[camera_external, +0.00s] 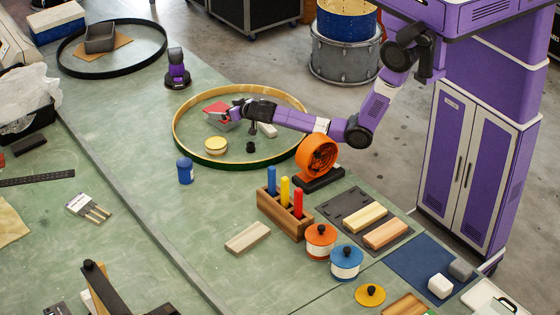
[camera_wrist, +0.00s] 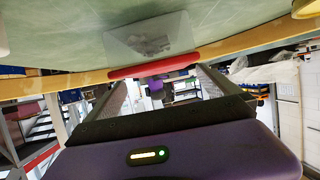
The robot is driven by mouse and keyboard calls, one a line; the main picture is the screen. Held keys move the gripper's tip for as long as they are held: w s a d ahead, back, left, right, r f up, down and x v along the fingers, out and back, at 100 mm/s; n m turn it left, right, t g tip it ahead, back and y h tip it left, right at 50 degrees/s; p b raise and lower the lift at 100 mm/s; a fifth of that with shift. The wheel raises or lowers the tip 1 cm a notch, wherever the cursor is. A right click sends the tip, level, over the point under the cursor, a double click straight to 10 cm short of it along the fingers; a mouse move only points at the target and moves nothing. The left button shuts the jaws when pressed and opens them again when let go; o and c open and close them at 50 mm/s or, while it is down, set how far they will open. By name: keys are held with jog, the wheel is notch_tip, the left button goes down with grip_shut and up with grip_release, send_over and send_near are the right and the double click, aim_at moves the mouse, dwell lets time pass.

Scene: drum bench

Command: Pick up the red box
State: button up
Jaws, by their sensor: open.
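The red box (camera_external: 216,110) lies inside the large wooden hoop (camera_external: 176,130) on the green bench. My gripper (camera_external: 229,114) is at its right side, pointing left, and partly covers it. In the wrist view the box shows as a red strip (camera_wrist: 155,66) just beyond the tips of the two dark fingers. My gripper (camera_wrist: 154,80) is open with nothing visible between its fingers. I cannot tell whether a fingertip touches the box.
Inside the hoop, a yellow-topped round tin (camera_external: 215,145) stands in front of the box, and a white object (camera_external: 268,130) lies to the right. A blue jar (camera_external: 185,170) stands outside the hoop. An orange fan (camera_external: 317,156) stands near my forearm.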

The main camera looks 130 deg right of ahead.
notch_tip(320, 180, down, 3)
jog(key=shift+f, duration=0.1)
jog(key=shift+x, duration=1.4)
jog(key=shift+w, duration=0.1)
jog(key=c, duration=1.5)
jog(key=shift+c, duration=0.2)
jog(key=shift+r, duration=0.25)
